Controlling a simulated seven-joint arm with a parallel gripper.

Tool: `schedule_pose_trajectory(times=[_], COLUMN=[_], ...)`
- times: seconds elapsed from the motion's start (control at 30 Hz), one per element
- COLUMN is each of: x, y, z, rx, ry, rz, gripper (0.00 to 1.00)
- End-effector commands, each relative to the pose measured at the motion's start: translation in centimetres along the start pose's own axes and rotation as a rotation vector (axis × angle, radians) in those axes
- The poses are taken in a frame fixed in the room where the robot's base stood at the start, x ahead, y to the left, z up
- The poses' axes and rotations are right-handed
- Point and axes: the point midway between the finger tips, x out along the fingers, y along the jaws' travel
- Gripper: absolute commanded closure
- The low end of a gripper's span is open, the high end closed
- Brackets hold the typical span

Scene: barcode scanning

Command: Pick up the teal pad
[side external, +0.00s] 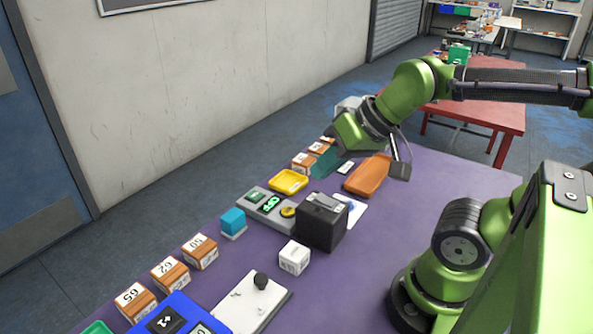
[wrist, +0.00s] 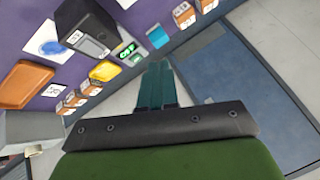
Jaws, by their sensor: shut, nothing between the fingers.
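The teal pad (side external: 232,218) looks like a small blue-teal block with a pale base, standing on the purple table left of the grey display unit. It also shows in the wrist view (wrist: 158,37), just beyond my fingertips in the picture. My gripper (side external: 322,165) is above the far part of the table, well apart from the pad. In the wrist view its two long teal fingers (wrist: 158,66) lie together, shut and empty.
Near the pad are numbered brown boxes (side external: 171,272), a grey display unit (side external: 262,200) with green lights, a dark box (side external: 322,226) and a white cube (side external: 293,257). A yellow tray (side external: 288,181) and an orange tray (side external: 368,175) lie farther back. The table's right side is clear.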

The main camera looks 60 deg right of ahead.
Motion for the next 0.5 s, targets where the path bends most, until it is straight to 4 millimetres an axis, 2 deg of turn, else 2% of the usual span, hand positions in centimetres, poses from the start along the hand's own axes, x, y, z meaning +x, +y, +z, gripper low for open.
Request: schedule_pose_trajectory(times=[0.23, 0.5], x=[0.00, 0.00], y=[0.00, 0.00], z=[0.00, 0.00], rx=[0.000, 0.000], ry=[0.000, 0.000], rz=[0.000, 0.000], gripper=[1.00, 0.60])
